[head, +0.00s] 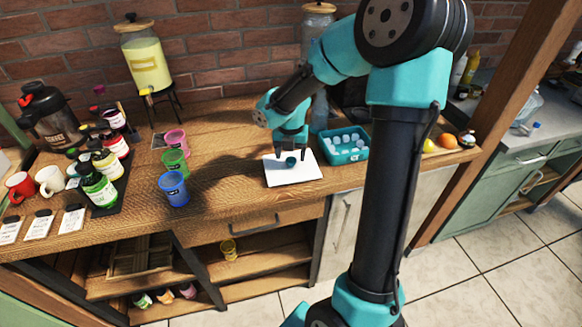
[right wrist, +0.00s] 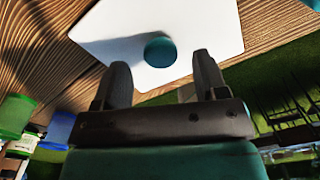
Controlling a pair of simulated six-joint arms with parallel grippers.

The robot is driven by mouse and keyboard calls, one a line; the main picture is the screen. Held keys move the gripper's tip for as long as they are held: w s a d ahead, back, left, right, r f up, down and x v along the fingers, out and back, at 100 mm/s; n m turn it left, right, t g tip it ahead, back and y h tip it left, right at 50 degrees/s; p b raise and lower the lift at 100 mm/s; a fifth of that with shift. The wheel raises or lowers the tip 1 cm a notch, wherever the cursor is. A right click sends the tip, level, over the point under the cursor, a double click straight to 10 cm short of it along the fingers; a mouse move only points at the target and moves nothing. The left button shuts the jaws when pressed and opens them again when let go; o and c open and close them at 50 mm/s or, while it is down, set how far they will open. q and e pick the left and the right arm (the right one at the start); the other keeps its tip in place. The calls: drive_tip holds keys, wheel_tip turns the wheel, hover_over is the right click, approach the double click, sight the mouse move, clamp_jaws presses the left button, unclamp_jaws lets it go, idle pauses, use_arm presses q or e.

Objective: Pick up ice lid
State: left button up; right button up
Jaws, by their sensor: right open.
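The ice lid (head: 305,174) is a flat white plate lying on the wooden table, with a round dark teal knob (head: 291,161) at its middle. My right gripper (head: 291,155) points down just above the lid, its open fingers on either side of the knob in the head view. In the right wrist view the white lid (right wrist: 105,35) lies beyond the open fingers (right wrist: 161,66), and the knob (right wrist: 160,50) shows between the fingertips. I see no grip on the knob. My left gripper is not in view.
A teal tub of ice (head: 345,157) stands right of the lid. Pink, green and blue cups (head: 174,190) stand to the left, with bottles on a dark tray (head: 110,187) beyond. A drink dispenser (head: 148,62) stands at the back. Fruit (head: 446,141) lies at the right.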

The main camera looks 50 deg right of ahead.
sight(291, 159)
wheel_tip(291, 159, down, 3)
drive_tip(key=shift+d+f, duration=0.1)
idle(0.5)
drive_tip(key=c, duration=1)
drive_tip(key=shift+r, duration=0.2)
drive_tip(key=shift+r, duration=1.45)
drive_tip(key=shift+s+a+r, duration=0.2)
drive_tip(key=shift+r, duration=0.05)
drive_tip(key=s+a, duration=0.3)
drive_tip(key=a, duration=0.1)
drive_tip(key=s+a+r, duration=0.1)
drive_tip(key=s+a, duration=0.6)
drive_tip(key=shift+s+a+r, duration=0.1)
drive_tip(key=shift+a+r, duration=0.05)
drive_tip(key=shift+a, duration=0.2)
